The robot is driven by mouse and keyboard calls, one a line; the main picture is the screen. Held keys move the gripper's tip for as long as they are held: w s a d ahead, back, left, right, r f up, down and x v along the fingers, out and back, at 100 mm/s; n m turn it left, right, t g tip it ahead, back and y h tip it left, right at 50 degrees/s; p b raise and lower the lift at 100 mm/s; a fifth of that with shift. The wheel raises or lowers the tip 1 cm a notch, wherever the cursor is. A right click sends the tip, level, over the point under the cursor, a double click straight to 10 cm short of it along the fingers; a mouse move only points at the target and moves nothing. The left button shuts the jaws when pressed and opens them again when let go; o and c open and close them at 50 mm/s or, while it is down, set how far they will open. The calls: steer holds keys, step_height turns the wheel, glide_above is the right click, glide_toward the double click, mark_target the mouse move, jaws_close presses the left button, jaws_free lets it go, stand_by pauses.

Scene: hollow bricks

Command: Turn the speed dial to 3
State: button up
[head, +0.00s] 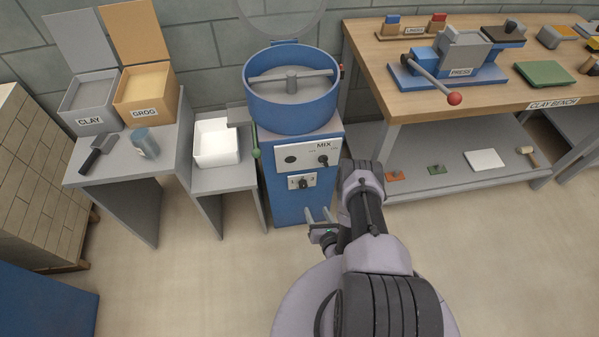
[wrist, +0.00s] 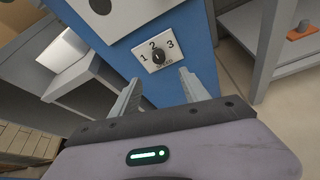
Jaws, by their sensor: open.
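The speed dial is a small dark knob (wrist: 157,58) on a white plate (wrist: 145,67) marked 1, 2 and 3, on the front of the blue mixer (head: 290,90). In the wrist view, 1 is to the left of the knob, 2 above it and 3 to its right. I cannot tell surely which number its pointer faces. In the head view the knob (head: 303,183) sits on the lower white plate. My gripper (wrist: 161,72) is open and empty, its two fingers spread below the dial and apart from it. It also shows in the head view (head: 317,212).
Above the dial is a larger white MIX panel (head: 308,156) with another knob (head: 323,160). A green-tipped lever (head: 256,153) hangs at the mixer's left. A white bin (head: 217,143) stands left and the clay bench (head: 500,75) right. The floor in front is clear.

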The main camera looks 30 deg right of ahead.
mark_target(304, 186)
steer(key=b+x, duration=0.7)
steer(key=x, duration=0.8)
steer(key=shift+w+a+f+b, duration=0.15)
steer(key=shift+w+f+b, duration=0.1)
steer(key=shift+b, duration=0.1)
steer(key=shift+w, duration=0.4)
jaws_close()
